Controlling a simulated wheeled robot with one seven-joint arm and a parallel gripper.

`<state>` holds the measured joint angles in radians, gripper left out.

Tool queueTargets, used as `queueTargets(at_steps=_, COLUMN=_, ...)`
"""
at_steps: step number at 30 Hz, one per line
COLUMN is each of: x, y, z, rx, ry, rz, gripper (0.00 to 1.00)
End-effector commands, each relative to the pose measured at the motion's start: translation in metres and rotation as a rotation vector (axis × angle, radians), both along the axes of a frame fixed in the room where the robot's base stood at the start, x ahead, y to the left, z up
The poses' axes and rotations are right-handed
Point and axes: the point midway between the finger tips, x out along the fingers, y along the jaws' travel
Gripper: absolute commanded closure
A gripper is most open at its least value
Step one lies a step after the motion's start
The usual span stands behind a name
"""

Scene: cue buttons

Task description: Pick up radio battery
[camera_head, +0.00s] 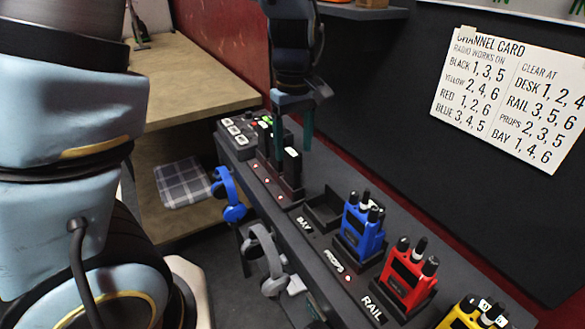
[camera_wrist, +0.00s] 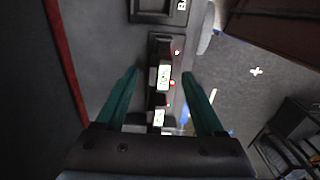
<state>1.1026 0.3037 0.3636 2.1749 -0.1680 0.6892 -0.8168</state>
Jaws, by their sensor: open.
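Black radio batteries stand upright in a dark charger (camera_head: 271,188) on the narrow shelf. The nearer battery (camera_head: 292,165) and the farther battery (camera_head: 265,138) show in the head view. In the wrist view, one pale-labelled battery (camera_wrist: 163,77) lies between the fingertips in the picture, and another battery (camera_wrist: 159,118) is closer to the palm. My gripper (camera_head: 293,138) is open and empty, with teal fingers pointing down over the charger. The fingers (camera_wrist: 160,75) appear on either side of the first battery; whether they touch it cannot be told.
A button box (camera_head: 240,132) stands behind the charger. An empty dock (camera_head: 323,209) is marked BAY. A blue radio (camera_head: 362,228), red radio (camera_head: 406,275) and yellow radio (camera_head: 468,315) stand along the shelf. Headphones (camera_head: 230,198) hang at its edge. A channel card (camera_head: 512,98) is on the wall.

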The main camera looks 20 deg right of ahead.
Motion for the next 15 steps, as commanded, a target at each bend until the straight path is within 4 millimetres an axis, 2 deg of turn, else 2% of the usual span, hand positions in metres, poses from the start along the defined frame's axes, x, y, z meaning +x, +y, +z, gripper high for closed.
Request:
queueTargets(at_steps=6, x=0.0, y=0.0, z=-0.024, rx=0.002, ry=0.001, rz=0.001, gripper=0.3)
queueTargets(at_steps=14, x=0.0, y=-0.001, z=-0.028, rx=-0.001, ry=0.0, rz=0.0, gripper=0.3)
queueTargets(at_steps=15, x=0.0, y=-0.001, z=-0.027, rx=-0.001, ry=0.0, rz=0.0, gripper=0.33)
